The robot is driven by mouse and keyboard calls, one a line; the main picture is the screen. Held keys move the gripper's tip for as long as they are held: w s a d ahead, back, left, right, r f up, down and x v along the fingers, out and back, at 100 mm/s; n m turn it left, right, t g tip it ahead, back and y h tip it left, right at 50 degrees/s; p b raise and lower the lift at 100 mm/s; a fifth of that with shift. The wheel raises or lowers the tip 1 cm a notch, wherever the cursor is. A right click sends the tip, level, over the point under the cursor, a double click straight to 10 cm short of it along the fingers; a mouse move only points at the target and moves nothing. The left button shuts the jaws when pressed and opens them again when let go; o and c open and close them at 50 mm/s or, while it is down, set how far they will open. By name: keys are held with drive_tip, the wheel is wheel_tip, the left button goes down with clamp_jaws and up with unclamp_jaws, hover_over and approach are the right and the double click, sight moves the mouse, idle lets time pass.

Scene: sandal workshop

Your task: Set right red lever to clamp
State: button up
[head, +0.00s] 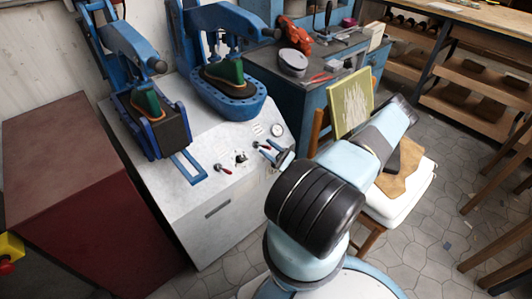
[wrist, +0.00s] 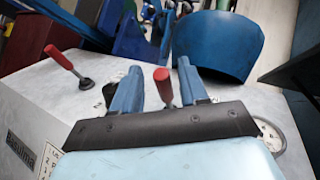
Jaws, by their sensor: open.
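The right red lever (wrist: 163,86) stands between the two blue fingers of my gripper (wrist: 159,67) in the wrist view. A gap shows on each side of its red handle, so the open fingers are around it without visible contact. Its lower end is hidden behind the dark gripper body. The left red lever (wrist: 60,58) leans up and to the left, outside the fingers; it also shows in the head view (head: 224,169). In the head view my gripper (head: 261,149) is low over the right side of the white machine panel (head: 205,215).
Two blue presses (head: 230,103) with green shoe forms stand behind the panel. A round gauge (head: 277,129) sits close to my gripper; it shows at the right in the wrist view (wrist: 270,137). A chair with a white cushion (head: 405,205) stands to the right.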

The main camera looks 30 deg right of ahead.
drive_tip(key=shift+r, duration=0.3)
drive_tip(key=s+a+r, duration=0.4)
drive_tip(key=s+r, duration=0.8)
drive_tip(key=s, duration=0.1)
drive_tip(key=shift+s, duration=0.25)
drive_tip(key=shift+r, duration=0.1)
drive_tip(key=s+a+r+n+g+h, duration=0.2)
drive_tip(key=a+r+n+g+h, duration=0.2)
drive_tip(key=r, duration=0.8)
drive_tip(key=s+a+r+n+g+h, duration=0.2)
drive_tip(key=a+r+n+g+h, duration=0.2)
drive_tip(key=r+n+h, duration=0.4)
drive_tip(key=s+a+r+n+g+h, duration=0.2)
drive_tip(key=a+r+n+g+h, duration=0.3)
drive_tip(key=r, duration=1.2)
drive_tip(key=a+n+h, duration=0.1)
drive_tip(key=n, duration=0.2)
drive_tip(key=shift+s+n, duration=0.3)
drive_tip(key=shift+n, duration=0.1)
